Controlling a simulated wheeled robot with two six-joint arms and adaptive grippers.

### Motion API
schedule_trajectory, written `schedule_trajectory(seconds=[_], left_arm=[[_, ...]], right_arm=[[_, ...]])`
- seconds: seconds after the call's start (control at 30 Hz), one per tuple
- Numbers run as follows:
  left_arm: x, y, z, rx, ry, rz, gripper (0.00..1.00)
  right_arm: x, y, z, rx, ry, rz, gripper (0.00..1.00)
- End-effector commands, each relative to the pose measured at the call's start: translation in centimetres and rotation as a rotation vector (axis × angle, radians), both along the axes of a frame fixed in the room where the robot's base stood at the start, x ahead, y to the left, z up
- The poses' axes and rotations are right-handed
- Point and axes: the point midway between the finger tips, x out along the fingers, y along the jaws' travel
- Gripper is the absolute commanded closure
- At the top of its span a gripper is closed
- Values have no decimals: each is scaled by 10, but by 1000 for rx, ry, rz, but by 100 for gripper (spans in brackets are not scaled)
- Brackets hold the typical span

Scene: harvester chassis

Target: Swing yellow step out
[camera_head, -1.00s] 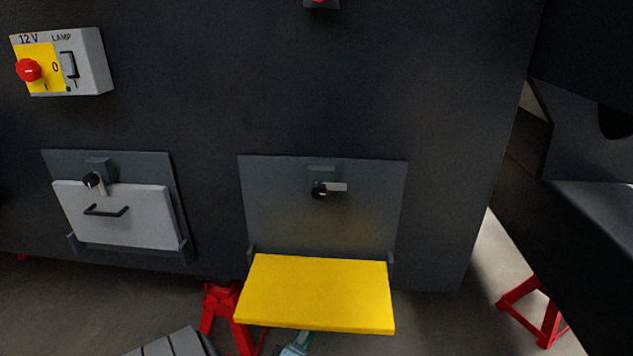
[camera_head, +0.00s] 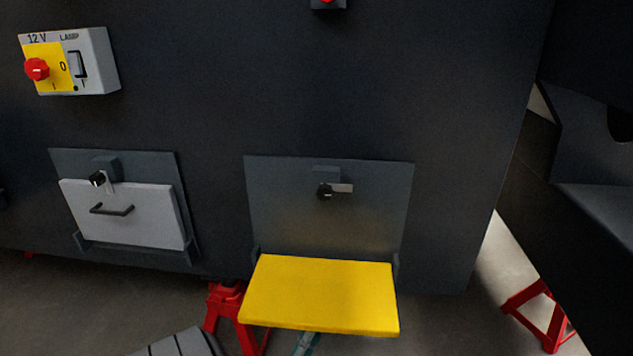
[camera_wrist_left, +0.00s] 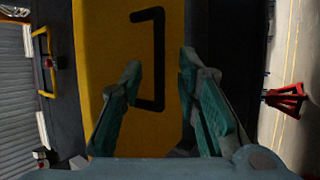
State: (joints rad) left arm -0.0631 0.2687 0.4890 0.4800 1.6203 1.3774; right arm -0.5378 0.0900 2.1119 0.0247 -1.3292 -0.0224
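The yellow step (camera_head: 322,295) is folded down and stands out roughly level from its dark backing plate (camera_head: 330,225) in the head view. A latch with a light lever (camera_head: 338,188) sits on the plate above it, its lever pointing sideways. In the left wrist view a yellow panel (camera_wrist_left: 105,50) carries a black bracket-shaped handle (camera_wrist_left: 160,45). My left gripper (camera_wrist_left: 160,62) is open, its teal fingers in front of the panel on either side of the handle's lower part. In the head view only a small teal bit of it shows below the step (camera_head: 306,343). My right gripper is not in view.
A light grey flap (camera_head: 125,225) with a black handle is at the left, below a switch box (camera_head: 70,62) with a red knob. Red stands (camera_head: 225,305) are under the chassis, and another (camera_head: 540,310) is at the right. Open floor shows below.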

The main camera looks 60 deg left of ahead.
Motion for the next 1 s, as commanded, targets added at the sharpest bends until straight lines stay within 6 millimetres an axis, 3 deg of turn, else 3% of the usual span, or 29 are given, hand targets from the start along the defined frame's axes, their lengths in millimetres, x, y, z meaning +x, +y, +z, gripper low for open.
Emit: schedule_trajectory(seconds=[0.2,0.4,0.57,1.0], left_arm=[[-57,-23,0,-2,3,-1,70],[-97,-39,1,-1,1,0,70],[-106,-42,1,0,0,0,70],[-105,-42,1,0,0,0,70]], right_arm=[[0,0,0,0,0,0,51],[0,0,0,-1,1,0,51],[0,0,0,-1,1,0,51],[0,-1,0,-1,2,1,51]])
